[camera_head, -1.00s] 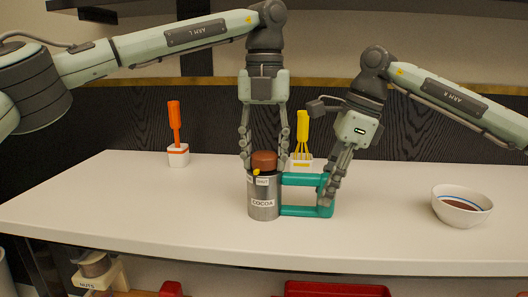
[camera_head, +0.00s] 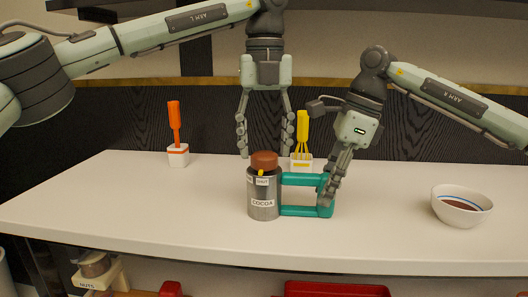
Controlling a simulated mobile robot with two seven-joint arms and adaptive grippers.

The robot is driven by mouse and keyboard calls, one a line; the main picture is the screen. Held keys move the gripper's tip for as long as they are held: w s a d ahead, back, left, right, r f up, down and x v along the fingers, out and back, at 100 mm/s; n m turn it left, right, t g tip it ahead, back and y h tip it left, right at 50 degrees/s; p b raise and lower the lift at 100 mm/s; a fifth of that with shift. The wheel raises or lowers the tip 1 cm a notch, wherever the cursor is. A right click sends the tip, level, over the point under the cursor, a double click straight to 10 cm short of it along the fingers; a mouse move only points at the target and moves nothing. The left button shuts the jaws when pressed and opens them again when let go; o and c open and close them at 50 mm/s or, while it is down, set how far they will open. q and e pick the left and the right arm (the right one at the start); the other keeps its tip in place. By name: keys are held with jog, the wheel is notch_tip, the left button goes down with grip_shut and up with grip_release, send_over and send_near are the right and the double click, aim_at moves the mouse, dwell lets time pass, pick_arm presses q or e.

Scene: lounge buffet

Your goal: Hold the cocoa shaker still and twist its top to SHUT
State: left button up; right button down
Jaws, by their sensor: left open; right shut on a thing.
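The cocoa shaker (camera_head: 263,207) stands upright on the white counter, a grey cylinder labelled COCOA. Its brown top (camera_head: 264,159) has a yellow pointer (camera_head: 261,173) at the front, just above a small label that seems to read SHUT. A teal handle (camera_head: 300,211) sticks out to the right. My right gripper (camera_head: 326,199) is shut on the handle's far upright bar. My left gripper (camera_head: 265,154) is open and points down, its fingers spread either side of the top and apart from it, with fingertips about level with it.
An orange-handled utensil (camera_head: 174,125) in a white holder stands back left. A yellow whisk (camera_head: 303,125) in a holder stands behind the shaker, close to my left gripper. A white bowl (camera_head: 461,219) of brown contents sits at right.

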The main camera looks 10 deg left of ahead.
pick_arm(q)
jog(key=shift+r, duration=2.3)
pick_arm(e)
jog(key=shift+f, duration=0.25)
jog(key=c, duration=1.6)
grip_release()
pick_arm(q)
jog(key=shift+w+f, duration=0.1)
pick_arm(e)
jog(key=o, duration=0.5)
jog(key=shift+w, duration=0.1)
jog(key=shift+c, duration=0.2)
jog(key=shift+o, duration=0.2)
jog(key=shift+r, duration=0.1)
jog(key=shift+r, duration=0.15)
jog(key=v, duration=0.7)
jog(key=shift+r, duration=0.2)
jog(key=shift+d, duration=0.1)
jog(key=v, duration=1.2)
